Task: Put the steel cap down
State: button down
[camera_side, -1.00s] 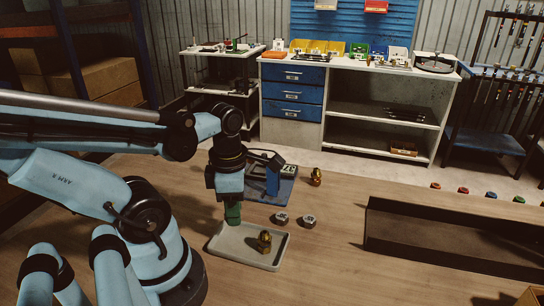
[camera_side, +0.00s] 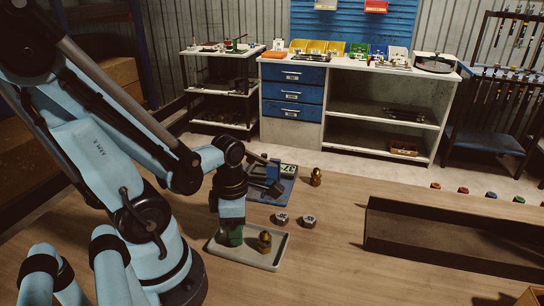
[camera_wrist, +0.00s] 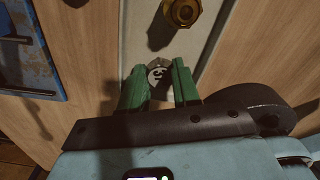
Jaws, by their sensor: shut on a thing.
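The steel cap (camera_wrist: 158,73) shows in the wrist view between the green fingertips of my gripper (camera_wrist: 159,80), which is shut on it. Its grey face carries a dark marking. In the side view my gripper (camera_side: 231,237) points down, low over the left part of the pale grey tray (camera_side: 250,257). There the fingers hide the cap, and I cannot tell whether it touches the tray floor. The tray also shows in the wrist view (camera_wrist: 140,30).
A brass fitting (camera_side: 265,241) stands in the tray, right of my gripper. Two dark-sided hex caps (camera_side: 281,218) (camera_side: 308,221) sit behind the tray. A dark long trough (camera_side: 450,235) lies right.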

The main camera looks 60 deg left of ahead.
jog(key=shift+f, duration=0.3)
jog(key=c, duration=0.8)
grip_release()
jog(key=shift+r, duration=0.2)
jog(key=shift+r, duration=5.85)
jog(key=w+d+m+t, duration=0.1)
jog(key=w+m, duration=0.3)
jog(key=m, duration=0.6)
jog(key=w+d+m+t, duration=0.2)
jog(key=w+m+t, duration=0.1)
jog(key=m, duration=0.8)
jog(key=w+d+r+m+t, duration=0.1)
jog(key=w+m, duration=0.4)
jog(key=m, duration=0.5)
jog(key=shift+w+d+t, duration=0.2)
jog(key=shift+d+t, duration=0.4)
jog(key=shift+t, duration=0.5)
